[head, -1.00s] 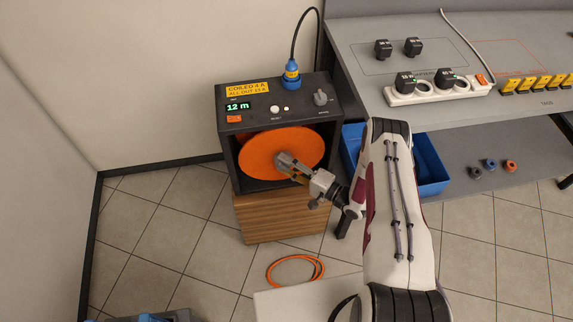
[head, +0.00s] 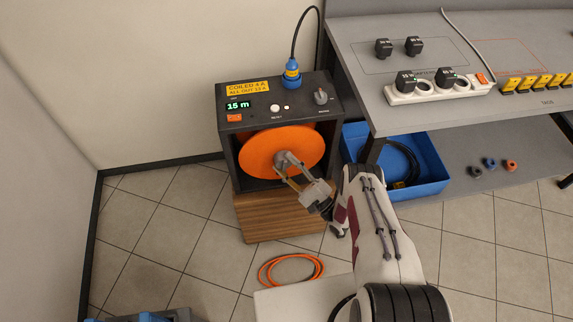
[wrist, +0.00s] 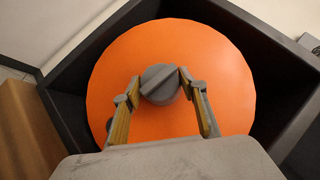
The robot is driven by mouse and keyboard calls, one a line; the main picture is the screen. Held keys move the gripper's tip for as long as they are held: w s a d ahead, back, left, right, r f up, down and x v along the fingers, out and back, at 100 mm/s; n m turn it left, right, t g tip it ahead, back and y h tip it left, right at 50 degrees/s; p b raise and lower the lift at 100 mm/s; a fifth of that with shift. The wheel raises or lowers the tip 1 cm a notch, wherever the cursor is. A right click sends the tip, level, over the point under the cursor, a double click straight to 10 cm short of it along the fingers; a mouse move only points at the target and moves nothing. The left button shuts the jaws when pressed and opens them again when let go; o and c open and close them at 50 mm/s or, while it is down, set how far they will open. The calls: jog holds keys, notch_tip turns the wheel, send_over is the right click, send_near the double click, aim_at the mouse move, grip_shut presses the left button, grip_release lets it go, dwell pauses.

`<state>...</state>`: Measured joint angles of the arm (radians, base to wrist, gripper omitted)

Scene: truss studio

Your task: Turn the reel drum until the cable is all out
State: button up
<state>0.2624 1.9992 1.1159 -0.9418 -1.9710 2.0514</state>
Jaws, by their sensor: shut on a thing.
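The orange reel drum (head: 262,152) sits in the dark reel housing (head: 230,165), whose green display (head: 238,106) reads 15 m. A yellow label above it says coiled 4 A, all out 13 A. My gripper (head: 288,166) is at the drum's grey centre hub. In the wrist view my gripper (wrist: 160,92) has its fingers on both sides of the round grey hub knob (wrist: 160,84), shut on it. Orange cable (head: 291,270) lies in loops on the floor in front of the housing.
The housing stands on a wooden block (head: 270,218). A blue plug (head: 291,75) is in its top. A blue bin (head: 427,165) with a dark cable stands to the right under the workbench (head: 400,35). Tiled floor at left is open.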

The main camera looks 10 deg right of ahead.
jog(key=shift+w+r, duration=0.1)
jog(key=shift+w, duration=0.1)
jog(key=o, duration=1.6)
jog(key=shift+s, duration=0.1)
jog(key=shift+d+n+g, duration=0.1)
jog(key=shift+n+g, duration=0.3)
jog(key=shift+n, duration=0.3)
